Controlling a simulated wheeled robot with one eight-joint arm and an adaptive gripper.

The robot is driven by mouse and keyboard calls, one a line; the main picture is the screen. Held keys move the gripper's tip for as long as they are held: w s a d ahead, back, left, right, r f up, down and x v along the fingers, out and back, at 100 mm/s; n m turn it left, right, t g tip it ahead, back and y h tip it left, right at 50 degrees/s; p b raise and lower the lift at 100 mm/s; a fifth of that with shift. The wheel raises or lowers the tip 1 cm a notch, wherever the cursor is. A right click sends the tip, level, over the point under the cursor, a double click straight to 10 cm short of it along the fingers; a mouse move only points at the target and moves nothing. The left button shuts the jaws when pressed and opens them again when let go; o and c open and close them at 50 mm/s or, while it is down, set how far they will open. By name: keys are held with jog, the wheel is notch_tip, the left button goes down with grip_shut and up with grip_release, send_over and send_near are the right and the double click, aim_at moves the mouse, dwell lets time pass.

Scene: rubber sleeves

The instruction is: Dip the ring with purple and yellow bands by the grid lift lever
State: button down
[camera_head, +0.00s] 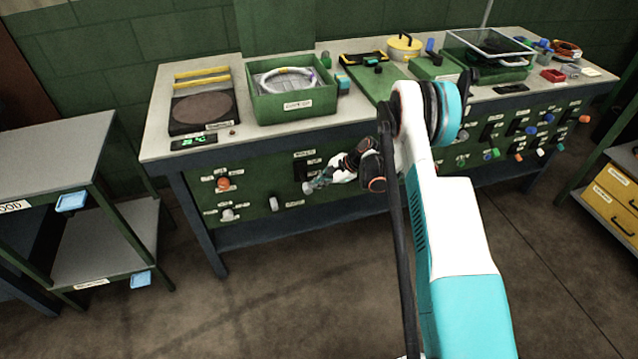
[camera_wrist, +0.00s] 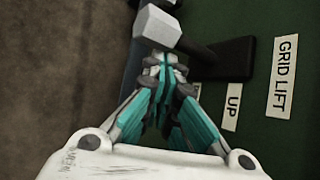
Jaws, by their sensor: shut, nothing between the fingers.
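A pale ring (camera_head: 288,82) lies inside the green open box (camera_head: 292,108) on the bench; its band colours are too small to tell clearly. In the wrist view the grid lift lever has a pale grey block-shaped knob (camera_wrist: 158,27) and a black mount (camera_wrist: 228,60) on the green panel. The labels GRID LIFT (camera_wrist: 282,77) and UP (camera_wrist: 232,107) are beside it. My gripper (camera_wrist: 162,66) has its teal fingers together and empty, with the tips right by the knob; I cannot tell whether they touch. The head view shows my gripper (camera_head: 318,183) low at the bench's front panel.
The front panel carries other knobs, including an orange one (camera_head: 223,183) and a grey one (camera_head: 273,204). A dark round plate (camera_head: 203,109) is left of the box. A yellow pot (camera_head: 404,46) and clear-lidded tank (camera_head: 487,60) are to the right. The floor before the bench is clear.

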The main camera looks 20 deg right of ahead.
jog(key=shift+w+r+m+g, duration=0.15)
jog(key=shift+r+g, duration=0.35)
jog(key=shift+r, duration=0.15)
jog(key=shift+w+r+m+g, duration=0.15)
jog(key=shift+r+g, duration=0.35)
jog(key=shift+r, duration=0.1)
jog(key=shift+r, duration=0.15)
jog(key=shift+r+p, duration=0.3)
jog(key=shift+r, duration=0.35)
